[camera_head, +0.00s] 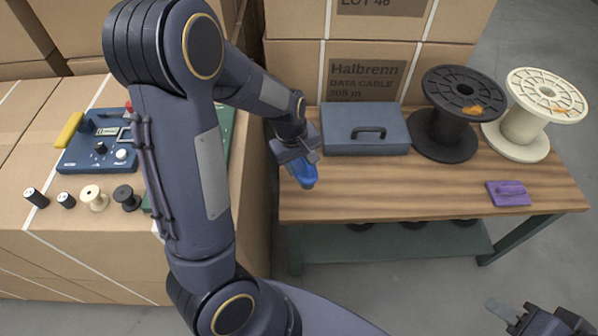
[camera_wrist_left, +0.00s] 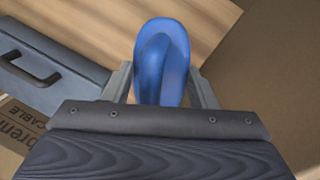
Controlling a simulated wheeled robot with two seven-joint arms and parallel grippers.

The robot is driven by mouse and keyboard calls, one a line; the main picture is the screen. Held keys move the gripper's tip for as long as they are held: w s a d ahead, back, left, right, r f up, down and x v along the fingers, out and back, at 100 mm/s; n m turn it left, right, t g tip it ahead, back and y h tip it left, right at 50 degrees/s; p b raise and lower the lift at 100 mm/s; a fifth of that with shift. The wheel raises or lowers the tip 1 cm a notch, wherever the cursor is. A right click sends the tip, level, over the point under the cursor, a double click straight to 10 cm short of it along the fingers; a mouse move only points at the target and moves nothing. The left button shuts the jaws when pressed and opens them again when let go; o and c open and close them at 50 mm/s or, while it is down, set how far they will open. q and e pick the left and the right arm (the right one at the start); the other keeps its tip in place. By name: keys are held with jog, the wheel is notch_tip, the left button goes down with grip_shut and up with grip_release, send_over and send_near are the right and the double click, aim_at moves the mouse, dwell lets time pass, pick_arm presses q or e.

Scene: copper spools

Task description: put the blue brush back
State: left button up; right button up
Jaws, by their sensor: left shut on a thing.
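The blue brush (camera_head: 305,175) hangs in my left gripper (camera_head: 298,158), by the left end of the wooden workbench (camera_head: 430,190). In the left wrist view the blue brush (camera_wrist_left: 162,60) sits between the two fingers of my left gripper (camera_wrist_left: 163,85), which is shut on it. The brush's far side is hidden, and I cannot tell its height above the bench. My right gripper (camera_head: 520,318) is at the bottom right, partly cut off, away from the bench and with nothing visible in it.
A grey-blue case (camera_head: 365,135), a black spool (camera_head: 447,135) and a cream spool (camera_head: 522,130) stand along the bench's back. Cartons (camera_head: 60,240) on the left carry a blue device (camera_head: 85,158) and small spools. The bench's middle front is clear.

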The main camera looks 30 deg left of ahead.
aim_at(299, 162)
pick_arm(q)
jog(key=f, duration=0.1)
jog(key=w+a+f, duration=0.1)
jog(key=shift+w+a+f, duration=0.3)
jog(key=shift+w+f, duration=0.05)
jog(key=shift+f, duration=0.05)
jog(key=shift+w+a+f+b, duration=0.1)
jog(key=shift+f+b, duration=0.25)
jog(key=shift+f, duration=0.55)
jog(key=shift+w+a+f+b, duration=0.1)
jog(key=shift+f+b, duration=0.2)
jog(key=shift+f, duration=0.55)
jog(key=shift+f, duration=0.1)
jog(key=o, duration=0.9)
jog(key=shift+o, duration=0.2)
